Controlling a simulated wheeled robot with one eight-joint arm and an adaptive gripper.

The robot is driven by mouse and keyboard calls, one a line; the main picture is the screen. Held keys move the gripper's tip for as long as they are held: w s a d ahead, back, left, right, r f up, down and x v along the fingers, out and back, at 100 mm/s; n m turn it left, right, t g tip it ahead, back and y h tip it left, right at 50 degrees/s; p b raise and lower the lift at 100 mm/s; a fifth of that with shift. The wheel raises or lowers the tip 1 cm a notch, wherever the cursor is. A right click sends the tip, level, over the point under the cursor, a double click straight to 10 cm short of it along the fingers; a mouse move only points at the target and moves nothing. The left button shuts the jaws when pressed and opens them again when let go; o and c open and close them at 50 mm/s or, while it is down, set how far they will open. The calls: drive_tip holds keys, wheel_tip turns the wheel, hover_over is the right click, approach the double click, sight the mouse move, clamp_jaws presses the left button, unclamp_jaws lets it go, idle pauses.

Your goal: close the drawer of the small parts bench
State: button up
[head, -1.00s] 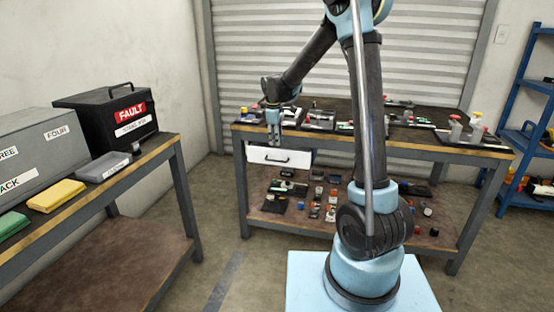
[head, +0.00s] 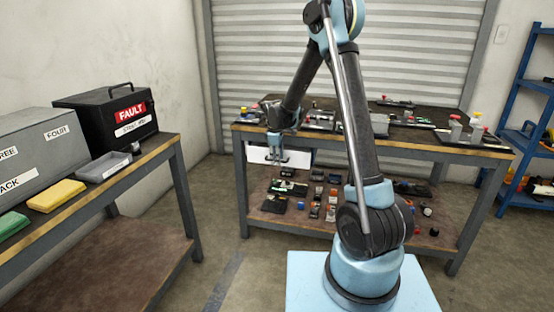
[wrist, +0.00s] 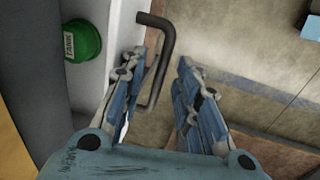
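The small parts bench (head: 400,142) stands ahead in the head view. Its drawer has a white front (head: 298,158) under the left part of the top. In the wrist view the drawer (wrist: 112,45) stands open, with a green round container (wrist: 82,41) inside. Its dark bar handle (wrist: 168,42) sticks out from the front. My gripper (head: 275,158) is low in front of the drawer front. In the wrist view my gripper (wrist: 162,95) is open, and the handle's near end lies between the fingers, close to the left one. I cannot tell if they touch.
Trays and small parts cover the bench top, and several small parts lie on its lower shelf (head: 270,205). A blue rack (head: 520,140) stands at the right. The floor between is clear.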

clamp_jaws()
drive_tip(key=shift+w, duration=0.1)
drive_tip(key=shift+w+d, duration=0.2)
drive_tip(key=shift+w, duration=0.8)
drive_tip(key=shift+w+d, duration=0.15)
drive_tip(key=shift+w, duration=0.85)
unclamp_jaws()
drive_tip(key=shift+r, duration=0.1)
